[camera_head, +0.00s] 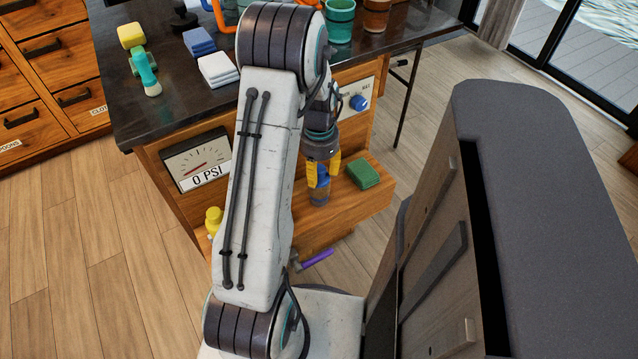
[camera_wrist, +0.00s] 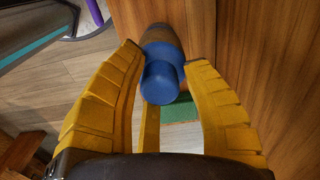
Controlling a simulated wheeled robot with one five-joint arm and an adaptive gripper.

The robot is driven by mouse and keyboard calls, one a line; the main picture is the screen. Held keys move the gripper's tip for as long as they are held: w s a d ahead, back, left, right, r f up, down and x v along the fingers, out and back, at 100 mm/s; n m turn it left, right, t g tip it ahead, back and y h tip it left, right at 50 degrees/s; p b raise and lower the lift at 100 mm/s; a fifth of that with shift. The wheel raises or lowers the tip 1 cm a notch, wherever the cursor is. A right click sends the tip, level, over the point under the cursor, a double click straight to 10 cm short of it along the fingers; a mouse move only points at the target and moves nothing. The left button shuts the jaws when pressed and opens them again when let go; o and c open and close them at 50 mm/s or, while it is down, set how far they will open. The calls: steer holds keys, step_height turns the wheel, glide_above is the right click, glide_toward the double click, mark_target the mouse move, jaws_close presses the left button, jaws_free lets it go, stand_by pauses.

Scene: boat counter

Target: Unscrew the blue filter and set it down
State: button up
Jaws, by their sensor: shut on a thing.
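The blue filter (camera_wrist: 160,82) has a round blue cap and a duller grey-brown body beyond it in the wrist view. In the head view the filter (camera_head: 320,193) shows as a blue top over a greyish body, at the wooden ledge (camera_head: 345,215) on the counter's front. My gripper (camera_head: 323,175) points down with its yellow fingers on either side of the filter. In the wrist view my gripper (camera_wrist: 165,62) is shut around it. I cannot tell whether the filter's lower end touches the ledge or is fixed to anything.
A green block (camera_head: 363,175) lies on the ledge just right of the filter. A gauge (camera_head: 197,160) reading 0 PSI and a blue knob (camera_head: 358,103) are on the counter front. A yellow object (camera_head: 213,220) and a purple-handled tool (camera_head: 317,258) are nearby. A grey-topped unit (camera_head: 550,200) stands right.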

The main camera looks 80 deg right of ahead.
steer(key=shift+f+n, duration=0.15)
steer(key=shift+n, duration=0.35)
steer(key=shift+a, duration=0.1)
steer(key=shift+n, duration=0.8)
steer(key=shift+n, duration=0.9)
steer(key=shift+n, duration=0.8)
steer(key=shift+f, duration=0.1)
